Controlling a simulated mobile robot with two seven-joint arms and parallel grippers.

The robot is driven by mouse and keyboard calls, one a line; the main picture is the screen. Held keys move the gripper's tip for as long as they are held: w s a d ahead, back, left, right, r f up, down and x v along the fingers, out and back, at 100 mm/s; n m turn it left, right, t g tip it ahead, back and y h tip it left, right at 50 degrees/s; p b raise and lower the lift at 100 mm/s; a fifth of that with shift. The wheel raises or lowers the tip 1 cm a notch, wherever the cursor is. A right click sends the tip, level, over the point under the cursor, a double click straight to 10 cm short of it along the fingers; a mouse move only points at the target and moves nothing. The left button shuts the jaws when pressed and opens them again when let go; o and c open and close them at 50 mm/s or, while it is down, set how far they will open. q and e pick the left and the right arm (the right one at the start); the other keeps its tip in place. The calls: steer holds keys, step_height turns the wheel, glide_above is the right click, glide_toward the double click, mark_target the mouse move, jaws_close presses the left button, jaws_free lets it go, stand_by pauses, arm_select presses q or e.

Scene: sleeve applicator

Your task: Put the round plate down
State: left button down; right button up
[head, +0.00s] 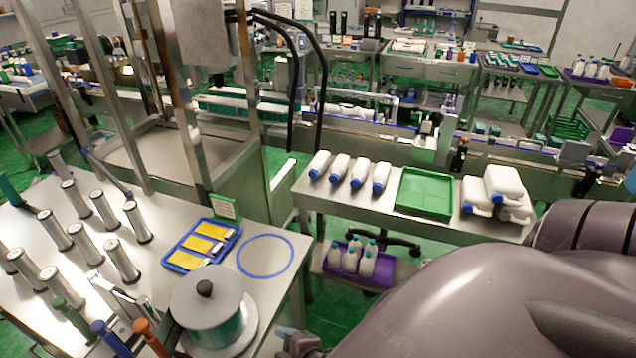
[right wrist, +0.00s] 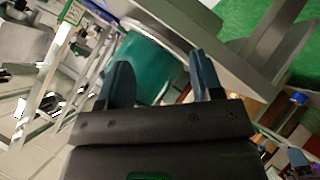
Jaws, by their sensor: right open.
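The round plate (head: 207,308) is a grey disc with a black knob (head: 205,289) on top. It lies flat on a teal roll (head: 222,335) near the front right of the left table, and a pale round base shows under the roll. The teal roll (right wrist: 148,62) also shows in the right wrist view, beyond the fingers. My right gripper (right wrist: 158,64) is open and empty, its fingers apart. In the head view, part of it (head: 290,338) shows low, right of the roll and apart from it. My left gripper is not in view.
A blue ring (head: 265,256) marks a bare spot on the table (head: 150,262) behind the plate. A blue tray (head: 201,244) with yellow packs lies left of it. Several upright metal cylinders (head: 105,209) stand further left. A side bench holds bottles and a green tray (head: 424,191).

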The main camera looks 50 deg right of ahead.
steer(key=s+d+f+m, duration=0.2)
steer(key=s+d+m, duration=0.2)
steer(key=m, duration=0.5)
steer(key=shift+d+f+m+t, duration=0.15)
steer(key=shift+d+m+t, duration=0.15)
steer(key=shift+d, duration=0.75)
steer(key=b, duration=0.1)
steer(key=w+f+b, duration=0.1)
steer(key=b, duration=0.1)
steer(key=shift+a+f, duration=0.1)
steer(key=shift+f, duration=0.2)
